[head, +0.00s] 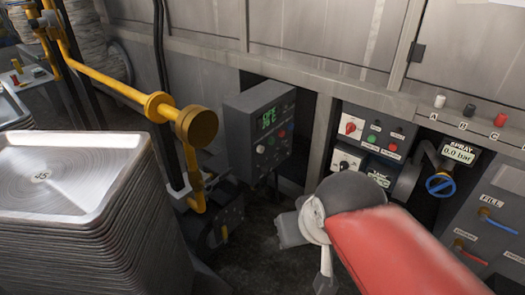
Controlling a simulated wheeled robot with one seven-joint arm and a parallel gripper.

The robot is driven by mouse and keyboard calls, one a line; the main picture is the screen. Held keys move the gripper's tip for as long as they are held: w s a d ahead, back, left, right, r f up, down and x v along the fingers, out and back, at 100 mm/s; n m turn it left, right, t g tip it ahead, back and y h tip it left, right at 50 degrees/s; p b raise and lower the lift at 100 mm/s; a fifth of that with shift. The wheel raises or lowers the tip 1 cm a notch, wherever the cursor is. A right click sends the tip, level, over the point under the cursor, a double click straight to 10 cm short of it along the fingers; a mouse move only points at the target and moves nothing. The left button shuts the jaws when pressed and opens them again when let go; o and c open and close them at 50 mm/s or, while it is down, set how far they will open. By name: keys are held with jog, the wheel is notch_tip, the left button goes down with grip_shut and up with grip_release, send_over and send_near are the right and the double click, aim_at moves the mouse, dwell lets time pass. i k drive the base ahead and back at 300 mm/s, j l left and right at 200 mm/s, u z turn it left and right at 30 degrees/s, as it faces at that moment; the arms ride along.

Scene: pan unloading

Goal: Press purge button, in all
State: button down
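No label that I can read as "purge" shows in the head view. Candidates are the small buttons on a grey control box (259,130) with a green display, which has a red button (282,134) and a green one. A panel (376,133) right of it has a red rotary switch, a green button and a red button (393,147). My red arm reaches in from the lower right. My gripper (303,252) seems to be at its far end, low in front of the panels and apart from the buttons. Its fingers are not clear.
A tall stack of metal trays (60,185) stands at the left. A yellow pipe (110,82) with a round end crosses above it. At the right are a spray display (456,154), a blue valve wheel (440,186) and several knobs. Dark floor shows between.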

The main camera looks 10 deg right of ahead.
aim_at(260, 149)
jog(key=j+z, duration=0.2)
jog(key=z, duration=0.15)
jog(key=j+z, duration=0.15)
jog(key=z, duration=0.2)
jog(key=k+j+z, duration=0.1)
jog(key=z, duration=0.25)
